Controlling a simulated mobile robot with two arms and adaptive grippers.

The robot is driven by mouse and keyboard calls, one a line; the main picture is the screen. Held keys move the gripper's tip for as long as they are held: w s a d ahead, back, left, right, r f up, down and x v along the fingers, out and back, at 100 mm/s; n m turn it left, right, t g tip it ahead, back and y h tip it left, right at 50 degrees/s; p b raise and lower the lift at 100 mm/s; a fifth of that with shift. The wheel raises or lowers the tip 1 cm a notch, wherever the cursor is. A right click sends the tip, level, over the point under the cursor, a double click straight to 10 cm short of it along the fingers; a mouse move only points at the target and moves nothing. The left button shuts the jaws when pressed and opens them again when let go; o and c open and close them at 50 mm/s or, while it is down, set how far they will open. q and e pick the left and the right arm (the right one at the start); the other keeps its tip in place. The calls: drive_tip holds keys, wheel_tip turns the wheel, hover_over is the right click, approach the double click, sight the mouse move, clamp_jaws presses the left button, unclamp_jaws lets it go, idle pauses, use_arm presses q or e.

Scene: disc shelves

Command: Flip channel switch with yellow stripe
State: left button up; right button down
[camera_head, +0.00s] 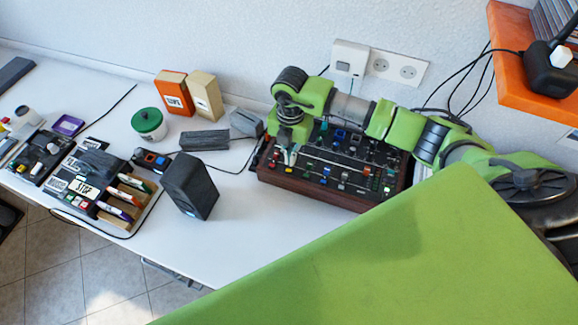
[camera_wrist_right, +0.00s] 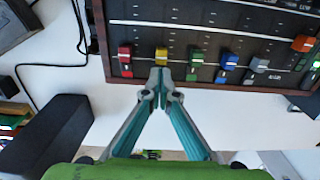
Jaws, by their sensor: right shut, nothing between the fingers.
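The mixer panel (camera_head: 331,197) is a black board in a reddish-brown wooden frame, with rows of coloured sliders and small switches. In the right wrist view, the yellow slider cap (camera_wrist_right: 161,57) sits between a red cap (camera_wrist_right: 125,54) and a green cap (camera_wrist_right: 197,56). My right gripper (camera_wrist_right: 160,76) is shut and empty, its teal-grey fingertips just below the yellow cap in the picture. They cover the spot where the yellow channel's switch would show. Contact cannot be told. In the head view my right gripper (camera_head: 287,156) is over the panel's left end. My left gripper is out of view.
A dark speaker-like box (camera_head: 190,186) stands left of the panel. A green jar (camera_head: 148,124), an orange box (camera_head: 174,93) and a tan box (camera_head: 204,96) stand behind it. Wall sockets (camera_head: 397,67) and an orange shelf (camera_head: 537,96) are behind and above.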

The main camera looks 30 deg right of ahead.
wheel_tip(320, 180, up, 6)
drive_tip(key=p, duration=0.3)
drive_tip(key=shift+f, duration=0.25)
drive_tip(key=shift+s, duration=0.15)
idle(0.3)
